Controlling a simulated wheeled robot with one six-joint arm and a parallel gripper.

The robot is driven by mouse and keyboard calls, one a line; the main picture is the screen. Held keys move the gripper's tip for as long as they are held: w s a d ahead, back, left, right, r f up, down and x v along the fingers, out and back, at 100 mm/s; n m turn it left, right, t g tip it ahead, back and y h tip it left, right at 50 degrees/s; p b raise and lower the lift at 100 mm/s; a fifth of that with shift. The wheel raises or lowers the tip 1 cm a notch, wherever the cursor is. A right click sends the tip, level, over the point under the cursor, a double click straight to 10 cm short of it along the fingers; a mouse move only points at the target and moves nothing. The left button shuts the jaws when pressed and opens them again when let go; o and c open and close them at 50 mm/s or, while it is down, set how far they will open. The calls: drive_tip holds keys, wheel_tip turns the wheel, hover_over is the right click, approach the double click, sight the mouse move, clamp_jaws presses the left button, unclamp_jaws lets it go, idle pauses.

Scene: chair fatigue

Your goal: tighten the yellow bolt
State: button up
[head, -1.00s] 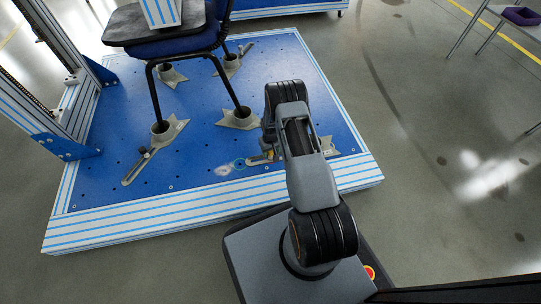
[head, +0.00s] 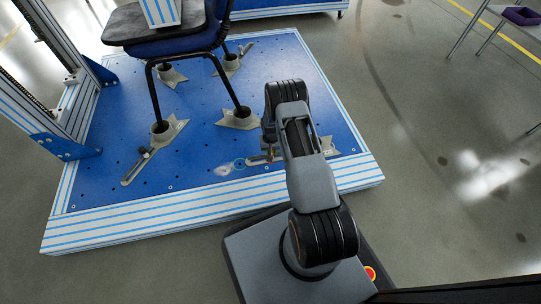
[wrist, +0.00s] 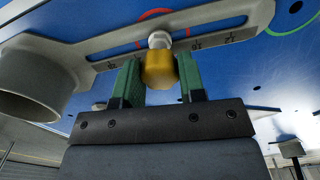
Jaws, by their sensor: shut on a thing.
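The yellow bolt (wrist: 159,70) shows in the wrist view between the two green fingers of my gripper (wrist: 160,80). The fingers are shut on its yellow head, and a pale round part sits at its far end against a slotted metal bracket (wrist: 100,47). The bracket has number marks along its edge. In the head view my gripper is mostly hidden behind my own arm, low over the blue platform (head: 205,150), and the bracket (head: 262,160) shows partly to the left of the arm. The bolt is hard to make out there.
A chair (head: 180,45) stands on the blue platform with its legs in grey cup-like holders (head: 163,132). Another slotted bracket (head: 135,170) lies at the platform's left. A striped frame post (head: 45,120) rises at the left edge.

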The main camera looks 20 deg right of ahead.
drive_tip(key=shift+m, duration=0.5)
drive_tip(key=shift+m, duration=2)
drive_tip(key=shift+m, duration=0.5)
drive_tip(key=m, duration=0.3)
drive_tip(key=m, duration=0.4)
